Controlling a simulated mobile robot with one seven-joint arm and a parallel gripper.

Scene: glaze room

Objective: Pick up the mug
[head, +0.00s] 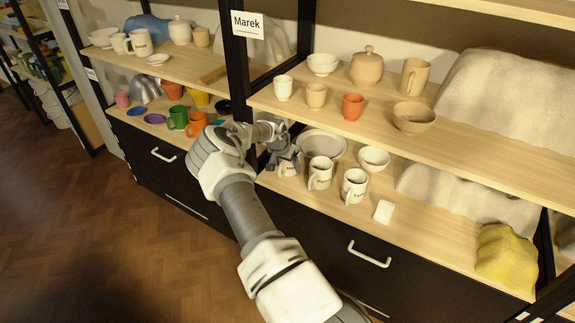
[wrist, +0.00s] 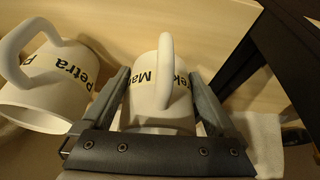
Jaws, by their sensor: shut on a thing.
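My gripper (head: 284,158) is shut on a white mug (head: 288,169) at the left end of the lower shelf of the right-hand unit. In the wrist view the gripper (wrist: 160,88) has one finger on each side of this mug (wrist: 143,105). Its handle points up in the picture and dark letters that seem to read Marek are partly hidden behind it. Whether the mug touches the shelf or is raised, I cannot tell. A white mug marked Petra (wrist: 52,75) stands close on the left in the wrist view.
Two lettered white mugs (head: 320,174) (head: 354,187), a grey bowl (head: 322,144), a white bowl (head: 374,158) and a small white block (head: 383,211) share the shelf. The upper shelf (head: 455,140) overhangs behind. A black post (wrist: 262,60) is close to the right finger. A Marek sign (head: 247,24) hangs above.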

